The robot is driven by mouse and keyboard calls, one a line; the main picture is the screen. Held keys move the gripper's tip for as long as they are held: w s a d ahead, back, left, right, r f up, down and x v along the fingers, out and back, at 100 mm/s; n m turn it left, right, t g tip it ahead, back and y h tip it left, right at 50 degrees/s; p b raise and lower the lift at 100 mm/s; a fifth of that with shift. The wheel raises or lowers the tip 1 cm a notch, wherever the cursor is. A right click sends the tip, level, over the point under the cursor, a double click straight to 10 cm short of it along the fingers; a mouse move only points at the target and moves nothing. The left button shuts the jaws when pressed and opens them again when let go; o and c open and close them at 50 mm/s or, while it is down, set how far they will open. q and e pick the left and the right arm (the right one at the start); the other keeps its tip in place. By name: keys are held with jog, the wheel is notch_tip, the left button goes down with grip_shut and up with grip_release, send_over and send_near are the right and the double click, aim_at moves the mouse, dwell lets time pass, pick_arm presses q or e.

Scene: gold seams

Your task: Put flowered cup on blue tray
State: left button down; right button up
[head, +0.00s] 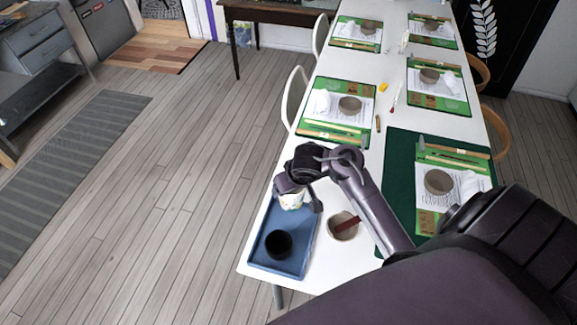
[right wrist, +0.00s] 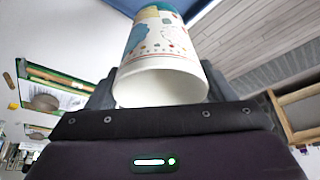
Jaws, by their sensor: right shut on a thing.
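The flowered cup (head: 291,201) is white with coloured patterns. My right gripper (head: 300,192) is shut on it, above the far end of the blue tray (head: 301,236). In the right wrist view the cup (right wrist: 160,50) sits between the fingers with its open mouth toward the camera, and a piece of the blue tray (right wrist: 185,8) shows behind it. The head view does not show clearly whether the cup touches the tray, as the gripper partly covers it. My left gripper is not in view.
A black cup (head: 279,244) stands on the near part of the tray. A beige bowl (head: 343,226) with a dark red stick in it is right of the tray. Several green mats with bowls, papers and tools lie farther along the white table (head: 325,272). The tray lies near the table's left edge.

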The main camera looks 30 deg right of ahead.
aim_at(298, 198)
notch_tip(298, 198, down, 6)
jog(key=shift+r+b, duration=0.25)
jog(key=shift+b, duration=0.45)
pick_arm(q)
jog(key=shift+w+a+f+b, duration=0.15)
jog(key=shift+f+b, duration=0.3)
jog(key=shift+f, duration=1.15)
pick_arm(e)
jog(key=shift+f, duration=2.4)
jog(key=shift+f, duration=0.15)
jog(key=o, duration=1.1)
jog(key=p+v, duration=0.3)
jog(key=v, duration=0.9)
jog(key=shift+a+p, duration=0.1)
jog(key=shift+p, duration=0.3)
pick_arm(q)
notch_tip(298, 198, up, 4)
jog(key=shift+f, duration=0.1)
